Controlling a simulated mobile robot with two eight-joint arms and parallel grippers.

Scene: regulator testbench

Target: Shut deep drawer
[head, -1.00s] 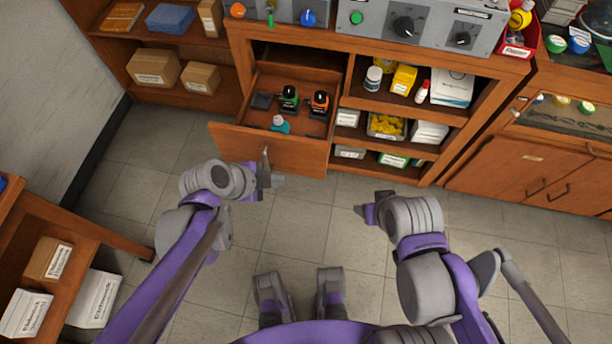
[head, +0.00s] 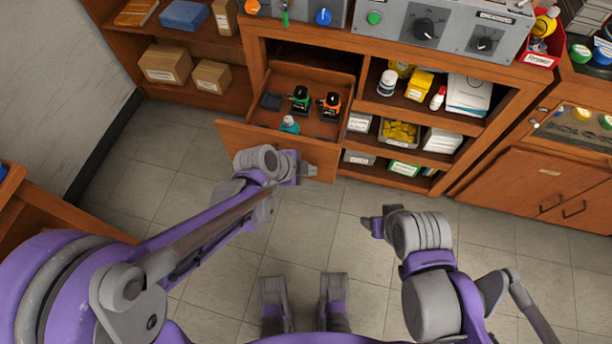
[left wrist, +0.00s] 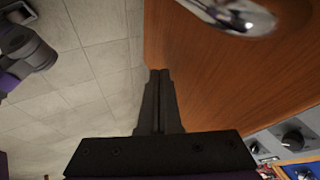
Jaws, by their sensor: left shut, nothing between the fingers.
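The deep drawer (head: 236,138) is pulled out from the bench's left side, with its wooden front facing me. Inside are a dark block (head: 271,101), a green-and-black item (head: 300,98), an orange-and-black item (head: 329,106) and a teal-capped bottle (head: 289,125). My left gripper (head: 306,169) is at the right part of the drawer front, which my arm partly hides. In the left wrist view its closed, empty fingers (left wrist: 160,75) are close to the wooden front (left wrist: 215,70); contact is unclear. A metal handle (left wrist: 232,14) shows above. My right gripper (head: 370,225) is away from the drawer, over the floor.
Open shelves (head: 400,150) with bottles and boxes stand right of the drawer. Grey instrument panels (head: 440,28) are on the bench top. A closed cabinet (head: 535,185) stands further right. A wooden shelf with boxes (head: 165,64) is at the back left. The tiled floor before the drawer is clear.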

